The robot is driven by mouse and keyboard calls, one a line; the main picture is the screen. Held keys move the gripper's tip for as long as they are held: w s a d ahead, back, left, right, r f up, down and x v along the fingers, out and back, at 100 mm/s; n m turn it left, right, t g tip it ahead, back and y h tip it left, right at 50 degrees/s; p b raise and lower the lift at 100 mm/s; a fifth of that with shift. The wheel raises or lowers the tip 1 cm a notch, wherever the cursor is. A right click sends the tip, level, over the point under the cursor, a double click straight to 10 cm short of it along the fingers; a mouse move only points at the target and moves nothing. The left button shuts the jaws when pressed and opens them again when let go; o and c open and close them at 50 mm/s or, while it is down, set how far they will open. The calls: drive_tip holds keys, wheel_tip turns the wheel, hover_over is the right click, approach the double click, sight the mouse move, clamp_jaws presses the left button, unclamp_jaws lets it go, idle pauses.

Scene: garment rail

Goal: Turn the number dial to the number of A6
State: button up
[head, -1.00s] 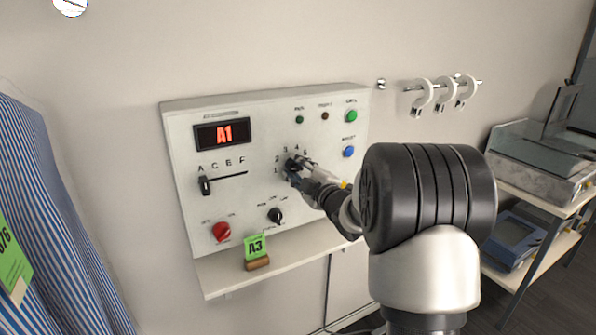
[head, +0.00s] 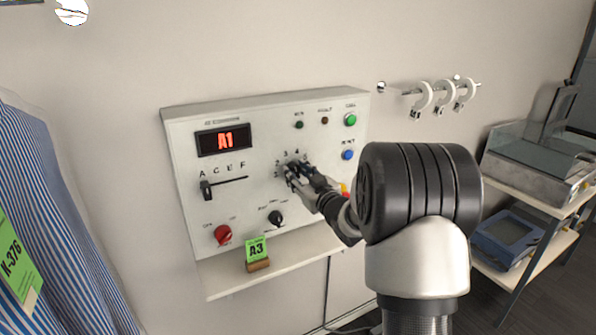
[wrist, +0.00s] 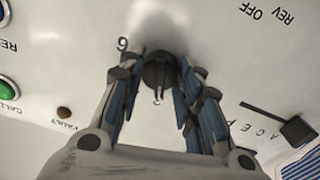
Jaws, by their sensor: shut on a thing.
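The number dial (wrist: 158,72) is a dark round knob on the white control panel (head: 181,140). In the wrist view a pale pointer line on it points toward the bottom of the picture, and an upside-down 6 (wrist: 123,43) is printed at its upper left. My gripper (head: 292,173) is at the dial, with its fingers on both sides in the wrist view (wrist: 160,85), shut on it. In the head view the gripper hides most of the dial and some numbers. The red display (head: 224,140) reads A1.
A letter slider (head: 206,190) stands at A. A red knob (head: 223,234) and a black selector (head: 275,217) sit below the dial. Green (head: 350,119) and blue (head: 347,154) buttons are on the right. A green A3 card (head: 257,250) stands on the shelf below.

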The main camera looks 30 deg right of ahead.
drive_tip(key=m+p, duration=0.2)
drive_tip(key=m, duration=0.3)
drive_tip(key=shift+r+m, duration=0.1)
drive_tip(key=shift+m, duration=0.2)
drive_tip(key=m+p, duration=0.3)
drive_tip(key=m, duration=0.3)
drive_tip(key=m+p, duration=0.3)
drive_tip(key=m, duration=0.3)
drive_tip(key=shift+m, duration=0.3)
drive_tip(key=m+p, duration=0.2)
drive_tip(key=m, duration=0.3)
drive_tip(key=shift+m+p, duration=0.3)
drive_tip(key=shift+p, duration=0.05)
drive_tip(key=o, duration=1.1)
drive_tip(key=shift+s, duration=0.1)
